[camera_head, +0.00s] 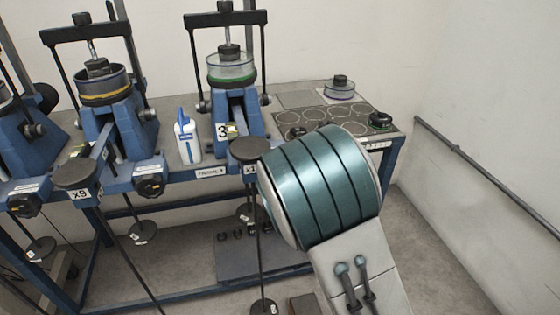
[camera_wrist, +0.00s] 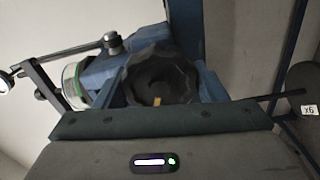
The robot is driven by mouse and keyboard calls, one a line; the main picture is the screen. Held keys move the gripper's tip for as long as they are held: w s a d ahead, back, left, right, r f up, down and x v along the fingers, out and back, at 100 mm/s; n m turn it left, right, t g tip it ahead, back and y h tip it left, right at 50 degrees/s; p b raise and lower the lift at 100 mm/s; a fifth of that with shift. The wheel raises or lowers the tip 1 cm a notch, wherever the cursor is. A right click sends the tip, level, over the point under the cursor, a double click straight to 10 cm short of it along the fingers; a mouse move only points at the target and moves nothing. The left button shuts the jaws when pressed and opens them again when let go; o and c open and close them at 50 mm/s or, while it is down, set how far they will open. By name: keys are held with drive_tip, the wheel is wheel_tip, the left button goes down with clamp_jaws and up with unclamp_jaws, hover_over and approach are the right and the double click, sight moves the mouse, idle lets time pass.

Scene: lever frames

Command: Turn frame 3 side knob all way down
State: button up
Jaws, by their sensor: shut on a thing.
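Frame 3 (camera_head: 232,105) is the blue lever frame marked "3", with a green-banded clear cup, left of my teal arm in the head view. My arm hides its side knob there. In the wrist view a black lobed knob (camera_wrist: 160,72) with a small tan mark fills the middle, right in front of my gripper (camera_wrist: 158,100). The gripper is shut on this knob, though its fingertips are hard to make out against it. The green-banded cup (camera_wrist: 73,85) shows at the left of the wrist view. The head view does not show my gripper.
A second blue frame (camera_head: 105,110) with a yellow-banded cup and its own black knob (camera_head: 150,186) stands left. A white-blue bottle (camera_head: 187,138) stands between them. Weight hangers (camera_head: 142,232) hang below the bench. A tray (camera_head: 325,117) with round recesses lies right.

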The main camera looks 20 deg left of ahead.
drive_tip(key=shift+a+r+n+p, duration=0.1)
drive_tip(key=shift+r+n+p, duration=0.1)
drive_tip(key=shift+n+p, duration=0.35)
drive_tip(key=shift+f+n+b, duration=0.3)
drive_tip(key=shift+n+b, duration=0.15)
drive_tip(key=shift+b, duration=0.3)
drive_tip(key=o, duration=1.3)
drive_tip(key=shift+r, duration=0.1)
drive_tip(key=shift+b+v, duration=0.55)
drive_tip(key=shift+v, duration=2.4)
